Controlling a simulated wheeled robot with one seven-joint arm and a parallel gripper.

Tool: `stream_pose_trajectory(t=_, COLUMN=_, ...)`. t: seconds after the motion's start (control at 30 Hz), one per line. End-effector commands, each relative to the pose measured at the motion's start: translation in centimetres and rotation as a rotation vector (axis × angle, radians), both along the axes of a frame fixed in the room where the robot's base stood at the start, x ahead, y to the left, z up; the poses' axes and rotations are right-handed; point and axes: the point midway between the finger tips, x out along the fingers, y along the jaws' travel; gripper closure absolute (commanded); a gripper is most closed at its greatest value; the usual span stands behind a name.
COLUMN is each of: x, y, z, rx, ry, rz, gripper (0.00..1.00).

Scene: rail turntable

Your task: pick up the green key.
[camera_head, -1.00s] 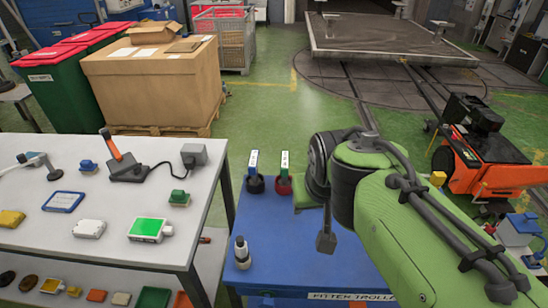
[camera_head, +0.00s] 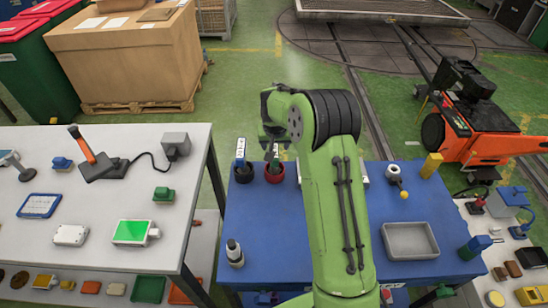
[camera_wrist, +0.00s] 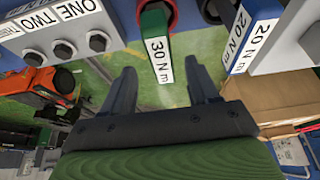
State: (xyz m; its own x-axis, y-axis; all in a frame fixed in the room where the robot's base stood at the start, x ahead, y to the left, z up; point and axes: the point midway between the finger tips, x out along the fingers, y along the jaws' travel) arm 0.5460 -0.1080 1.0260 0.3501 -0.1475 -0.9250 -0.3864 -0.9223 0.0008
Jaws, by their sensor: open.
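The green key (camera_wrist: 155,35) carries a white "30 N m" label and stands in a red round holder on the blue trolley top; in the head view the key (camera_head: 275,153) is partly hidden by my gripper. My gripper (camera_wrist: 161,75) is open and empty. In the wrist view the key's labelled end shows between its two fingertips, with a gap on both sides; I cannot tell whether it is in depth between them. In the head view my gripper (camera_head: 271,137) is right at the key's top.
A blue key (camera_head: 240,150) labelled "20 N m" stands close left in a black holder. A grey tray (camera_head: 410,240) lies to the right. A white table (camera_head: 100,195) stands left.

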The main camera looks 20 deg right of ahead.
Motion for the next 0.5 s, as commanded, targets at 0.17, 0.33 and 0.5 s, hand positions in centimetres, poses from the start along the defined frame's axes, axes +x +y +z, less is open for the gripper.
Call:
stream_pose_trajectory(t=0.17, x=0.8, y=-0.3, z=-2.0, rx=0.001, ry=0.001, rz=-0.001, gripper=0.40)
stream_pose_trajectory(t=0.33, x=2.0, y=-0.6, z=-5.0, rx=0.002, ry=0.000, rz=-0.001, gripper=0.40)
stream_pose_trajectory(t=0.5, x=2.4, y=-0.7, z=-5.9, rx=0.000, ry=-0.001, rz=0.000, gripper=0.40)
